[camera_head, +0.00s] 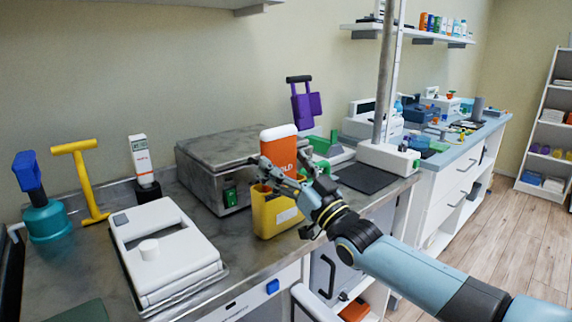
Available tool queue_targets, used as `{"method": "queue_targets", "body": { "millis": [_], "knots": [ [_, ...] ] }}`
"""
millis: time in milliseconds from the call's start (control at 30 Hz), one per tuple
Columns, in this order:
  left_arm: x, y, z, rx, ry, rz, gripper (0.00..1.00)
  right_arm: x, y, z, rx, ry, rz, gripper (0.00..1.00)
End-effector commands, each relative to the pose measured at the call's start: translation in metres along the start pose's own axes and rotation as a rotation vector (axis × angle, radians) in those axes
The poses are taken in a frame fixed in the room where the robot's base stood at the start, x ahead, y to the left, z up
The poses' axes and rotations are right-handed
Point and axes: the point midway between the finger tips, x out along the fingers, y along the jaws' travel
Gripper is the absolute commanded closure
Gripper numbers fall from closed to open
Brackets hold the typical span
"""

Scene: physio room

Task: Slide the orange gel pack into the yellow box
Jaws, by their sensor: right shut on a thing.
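The orange gel pack (278,147) has a white top and white lettering. It stands upright above the yellow box (271,213), which sits near the counter's front edge. My right gripper (275,172) is shut on the gel pack, with its fingers across the pack's lower part. The pack's lower end is hidden by the gripper and the box rim, so I cannot tell whether it is inside the box. My left gripper does not show.
A grey metal unit (212,154) stands just behind the box. A white device (165,247) lies to the left, with a yellow T-handle (83,180) and a blue-and-teal tool (45,217) beyond it. A white stand with a pole (387,158) is at the right.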

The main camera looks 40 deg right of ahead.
Motion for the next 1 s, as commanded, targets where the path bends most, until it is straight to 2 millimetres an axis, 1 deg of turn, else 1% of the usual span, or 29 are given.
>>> {"method": "queue_targets", "body": {
  "millis": [433,467,567,600,1000],
  "knots": [
    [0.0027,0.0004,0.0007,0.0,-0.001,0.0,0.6,-0.0007,-0.0002,0.0022,0.0,0.003,0.0,0.63],
    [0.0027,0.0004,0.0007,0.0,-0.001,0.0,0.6,-0.0007,-0.0001,0.0022,0.0,0.003,0.0,0.15],
    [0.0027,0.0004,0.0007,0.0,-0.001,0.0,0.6,-0.0008,-0.0001,0.0024,0.0,0.002,0.0,0.02],
    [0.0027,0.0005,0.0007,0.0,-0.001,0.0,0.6,-0.0009,-0.0001,0.0025,0.0,0.002,0.0,0.0],
    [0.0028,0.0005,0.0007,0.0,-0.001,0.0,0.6,-0.0015,0.0,0.0035,0.0,-0.001,0.0,0.0]
  ]
}}
